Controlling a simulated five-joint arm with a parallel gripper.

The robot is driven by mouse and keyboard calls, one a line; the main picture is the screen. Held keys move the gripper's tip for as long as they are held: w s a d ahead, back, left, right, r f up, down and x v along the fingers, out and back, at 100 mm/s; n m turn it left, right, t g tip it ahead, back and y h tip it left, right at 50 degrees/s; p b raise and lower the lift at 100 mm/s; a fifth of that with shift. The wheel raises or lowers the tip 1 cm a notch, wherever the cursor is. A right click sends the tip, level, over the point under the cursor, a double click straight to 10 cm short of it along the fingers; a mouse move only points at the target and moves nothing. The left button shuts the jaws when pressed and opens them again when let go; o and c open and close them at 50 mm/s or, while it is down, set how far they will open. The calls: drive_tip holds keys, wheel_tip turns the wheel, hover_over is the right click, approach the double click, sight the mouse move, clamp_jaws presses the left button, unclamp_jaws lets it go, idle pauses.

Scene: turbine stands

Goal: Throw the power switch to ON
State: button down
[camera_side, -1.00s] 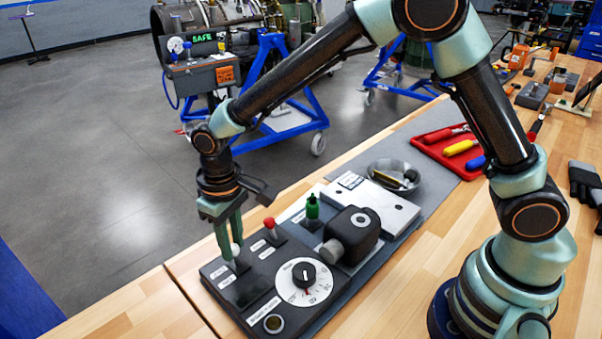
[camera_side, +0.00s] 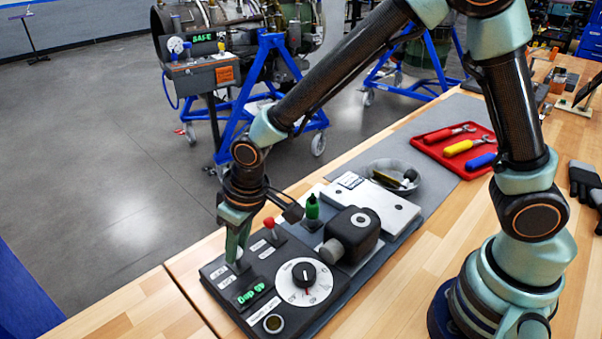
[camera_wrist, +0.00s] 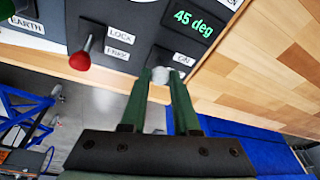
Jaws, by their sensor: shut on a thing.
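The switch with the pale knob (camera_wrist: 161,76) stands at the left end of the dark control panel (camera_side: 285,258). My gripper (camera_wrist: 161,80) is shut on this knob, one green finger on each side. In the side view my gripper (camera_side: 234,256) comes down over the switch and mostly hides the knob.
A red-knobbed lever (camera_side: 270,224) stands close beside my gripper, with LOCK and FREE labels. A green lever (camera_side: 312,207), a round dial (camera_side: 304,280) and a dark motor block (camera_side: 352,233) follow. A red tool tray (camera_side: 452,146) lies behind. Bare wood lies in front.

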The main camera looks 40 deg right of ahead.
drive_tip(key=c, duration=0.7)
unclamp_jaws()
drive_tip(key=shift+s+a, duration=0.15)
drive_tip(key=shift+r, duration=0.4)
drive_tip(key=v, duration=1.1)
drive_tip(key=shift+s+r, duration=0.1)
